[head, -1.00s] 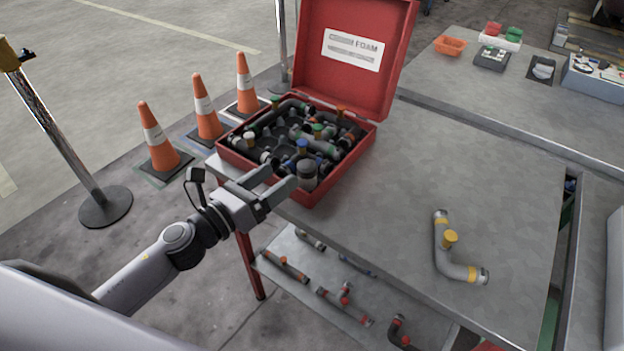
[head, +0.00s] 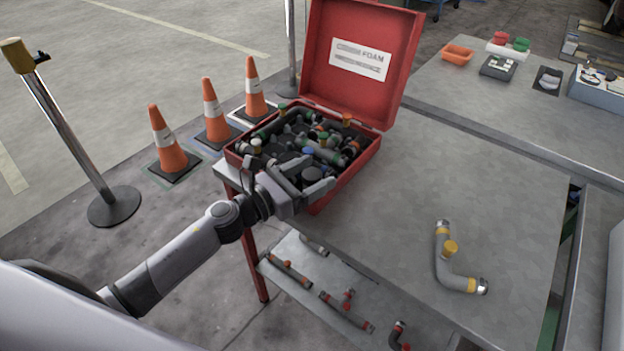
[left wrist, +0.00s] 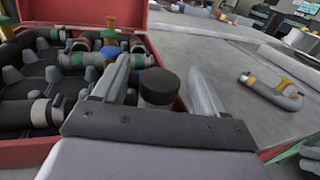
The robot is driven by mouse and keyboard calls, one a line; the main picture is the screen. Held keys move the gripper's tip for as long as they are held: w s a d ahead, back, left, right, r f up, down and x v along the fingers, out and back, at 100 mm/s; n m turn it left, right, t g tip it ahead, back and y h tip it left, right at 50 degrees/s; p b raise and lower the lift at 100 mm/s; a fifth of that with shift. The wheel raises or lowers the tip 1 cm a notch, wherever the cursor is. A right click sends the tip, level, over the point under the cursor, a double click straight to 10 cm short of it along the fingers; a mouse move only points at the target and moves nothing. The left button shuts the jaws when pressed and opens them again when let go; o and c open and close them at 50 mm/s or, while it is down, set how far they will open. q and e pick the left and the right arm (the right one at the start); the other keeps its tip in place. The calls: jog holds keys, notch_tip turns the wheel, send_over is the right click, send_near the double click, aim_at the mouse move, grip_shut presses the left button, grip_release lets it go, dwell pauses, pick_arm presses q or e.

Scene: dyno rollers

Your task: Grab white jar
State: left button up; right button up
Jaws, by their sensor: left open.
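A jar with a dark lid (head: 312,174) and a paler grey body stands at the near right corner inside the red case (head: 345,185). In the left wrist view the jar (left wrist: 159,88) sits between my fingers, with its lower part hidden behind the gripper. No plainly white jar shows; its body looks grey. My left gripper (head: 320,172) is open, with one finger on each side of the jar. In the left wrist view, gaps show between the jar and the fingers of the gripper (left wrist: 160,72). My right gripper is not in view.
The case holds several dark pipe fittings (head: 322,153) with coloured caps close to my fingers. Its lid (head: 362,65) stands open behind. A bent grey pipe (head: 444,265) lies on the table (head: 480,190), whose middle is clear. Several orange cones (head: 215,122) stand left.

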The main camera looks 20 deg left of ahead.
pick_arm(q)
jog(key=c, duration=1.1)
